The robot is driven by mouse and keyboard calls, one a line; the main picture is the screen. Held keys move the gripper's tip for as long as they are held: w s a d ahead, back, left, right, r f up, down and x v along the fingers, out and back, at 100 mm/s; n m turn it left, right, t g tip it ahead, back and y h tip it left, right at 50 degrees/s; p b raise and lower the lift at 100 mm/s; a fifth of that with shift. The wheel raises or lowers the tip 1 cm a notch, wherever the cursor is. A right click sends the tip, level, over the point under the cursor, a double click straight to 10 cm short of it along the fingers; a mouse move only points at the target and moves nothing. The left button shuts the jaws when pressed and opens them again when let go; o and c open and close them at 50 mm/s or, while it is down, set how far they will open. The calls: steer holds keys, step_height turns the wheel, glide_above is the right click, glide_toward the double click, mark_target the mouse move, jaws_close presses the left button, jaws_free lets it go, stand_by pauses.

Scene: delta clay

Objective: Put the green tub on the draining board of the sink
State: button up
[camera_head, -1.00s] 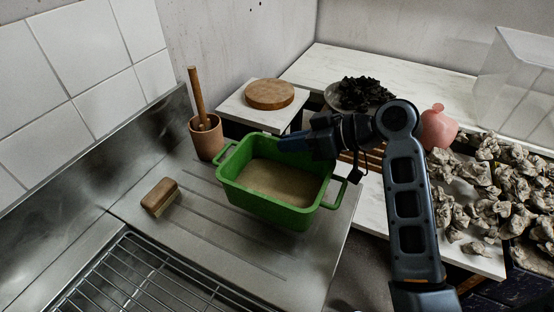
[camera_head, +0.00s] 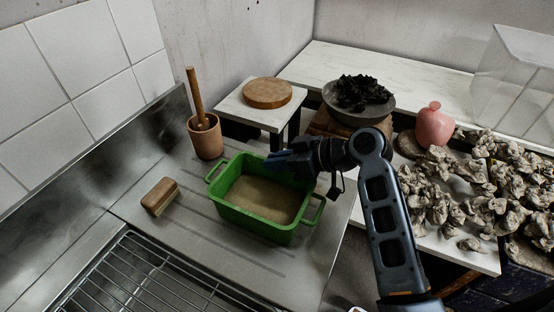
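The green tub (camera_head: 234,212) is a rectangular open container with a handle at each end and a sandy-brown inside. It sits level over the ridged steel draining board (camera_head: 180,238), low to its surface; I cannot tell whether it touches. My gripper (camera_head: 276,162) reaches in from the right, with its dark blue fingers at the tub's far rim. It appears shut on that rim, though the fingertips are partly hidden.
A wooden brush (camera_head: 160,196) lies left of the tub. A clay pot with a pestle (camera_head: 206,138) stands behind it. A wire rack (camera_head: 135,275) is at front left. A worktop with a bowl of black lumps (camera_head: 359,98), a pink vessel (camera_head: 435,125) and grey clustered pieces (camera_head: 450,200) is right.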

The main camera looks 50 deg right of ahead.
steer(key=o, duration=0.3)
steer(key=b+v, duration=0.1)
steer(key=v, duration=1.1)
stand_by(0.5)
